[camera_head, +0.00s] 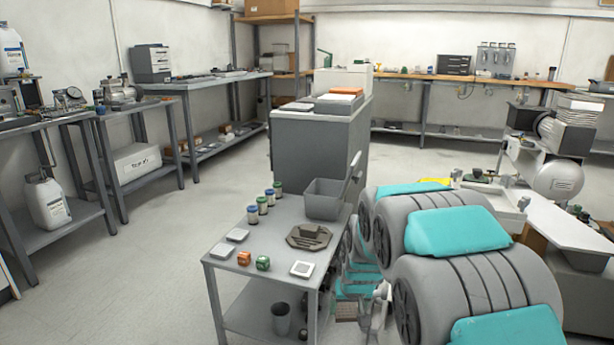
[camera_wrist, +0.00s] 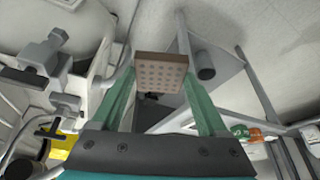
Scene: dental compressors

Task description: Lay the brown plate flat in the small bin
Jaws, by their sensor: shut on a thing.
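The brown plate (camera_wrist: 162,70) is a small square with rows of holes. In the wrist view it sits between the tips of the green fingers of my gripper (camera_wrist: 160,82), which is shut on it. In the head view the plate (camera_head: 346,313) shows low beside the right side of the small grey table, below the level of its top; much of my gripper is hidden there by my arm. The small bin (camera_head: 325,198) is a grey open box at the back right of that table. Its inside floor is mostly hidden.
The grey table (camera_head: 226,262) also holds a dark brownish angular tray (camera_head: 308,237), several capped jars (camera_head: 264,202), an orange cube (camera_head: 244,258), a green cube (camera_head: 263,263) and flat pale pieces. A grey cup (camera_head: 281,319) stands on its lower shelf. A grey cabinet (camera_head: 312,150) stands behind.

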